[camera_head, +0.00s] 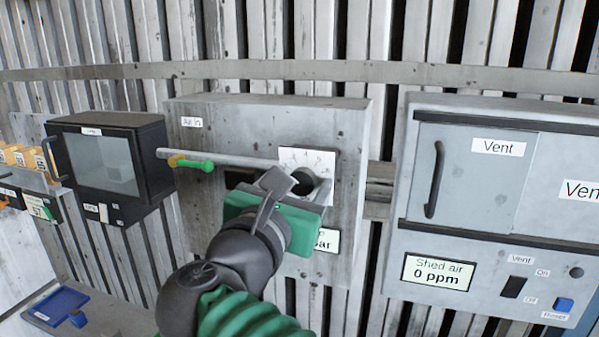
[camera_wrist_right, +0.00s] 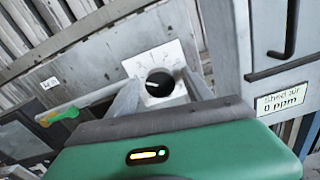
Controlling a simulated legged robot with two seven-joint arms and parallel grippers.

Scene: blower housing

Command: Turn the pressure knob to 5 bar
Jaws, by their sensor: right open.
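The pressure knob (camera_head: 304,182) is a dark round knob on a white dial plate (camera_head: 317,160) with numbers, on a grey panel. In the right wrist view the knob (camera_wrist_right: 160,83) lies between the two fingers of my right gripper (camera_wrist_right: 160,92), one finger on each side. I cannot tell whether the fingers touch it. My right gripper (camera_head: 306,186) is open in front of the dial, and its green body hides the lower part of the panel. A display (camera_head: 327,240) ending in "bar" is partly hidden behind it; its number is not visible. My left gripper is not in view.
A pipe with a green-handled lever (camera_head: 195,165) runs left of the dial. A dark box with a glass door (camera_head: 107,160) hangs further left. A vent cabinet (camera_head: 500,210) with handle, switch and buttons stands right. A blue tray (camera_head: 62,305) lies lower left.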

